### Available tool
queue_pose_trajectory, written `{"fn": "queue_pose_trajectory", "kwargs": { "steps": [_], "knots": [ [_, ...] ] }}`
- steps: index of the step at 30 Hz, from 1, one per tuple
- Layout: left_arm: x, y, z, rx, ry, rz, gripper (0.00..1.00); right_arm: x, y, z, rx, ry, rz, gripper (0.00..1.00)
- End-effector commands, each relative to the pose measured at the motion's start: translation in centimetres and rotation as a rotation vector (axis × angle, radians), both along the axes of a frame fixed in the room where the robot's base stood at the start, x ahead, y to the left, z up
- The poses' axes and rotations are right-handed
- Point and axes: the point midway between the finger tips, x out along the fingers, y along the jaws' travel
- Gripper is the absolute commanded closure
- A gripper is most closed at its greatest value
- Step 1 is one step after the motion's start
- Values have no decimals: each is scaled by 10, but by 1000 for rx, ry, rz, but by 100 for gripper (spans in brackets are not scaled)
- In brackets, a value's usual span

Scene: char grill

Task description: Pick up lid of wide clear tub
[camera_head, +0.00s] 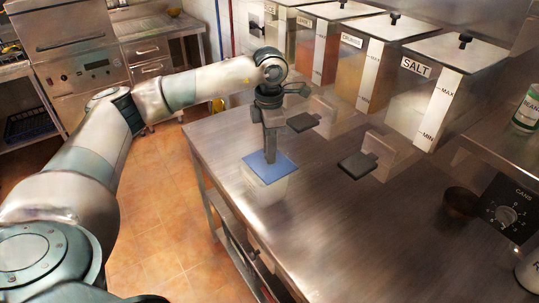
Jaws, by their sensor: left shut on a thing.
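The wide clear tub (267,184) stands near the left edge of the steel table. Its flat blue lid (284,168) lies over the tub's top; I cannot tell whether a gap has opened between them. My left gripper (270,157) points straight down over the middle of the lid. It is shut on the lid, and its fingertips hide the grasped part. My right gripper is not in view.
The steel table (300,225) is clear in front and to the right of the tub. Two dark flat pieces, one nearer the gripper (303,122) and one farther right (357,165), stand before pale blocks. Labelled bins, including salt (440,90), line the back. A brown bowl (460,203) is at right.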

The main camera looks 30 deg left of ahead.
Motion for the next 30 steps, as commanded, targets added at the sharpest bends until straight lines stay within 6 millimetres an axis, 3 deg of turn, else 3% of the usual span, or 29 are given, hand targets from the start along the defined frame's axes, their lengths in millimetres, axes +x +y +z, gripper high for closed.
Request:
{"fn": "queue_pose_trajectory", "kwargs": {
  "steps": [8,13,18,30],
  "knots": [
    [1,-1,44,-2,-6,0,100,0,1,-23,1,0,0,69],
    [1,-1,85,-3,-7,-1,100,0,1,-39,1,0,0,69],
    [1,0,122,0,-5,0,100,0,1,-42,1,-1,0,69],
    [0,0,161,-1,-1,-1,100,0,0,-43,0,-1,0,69]
  ]
}}
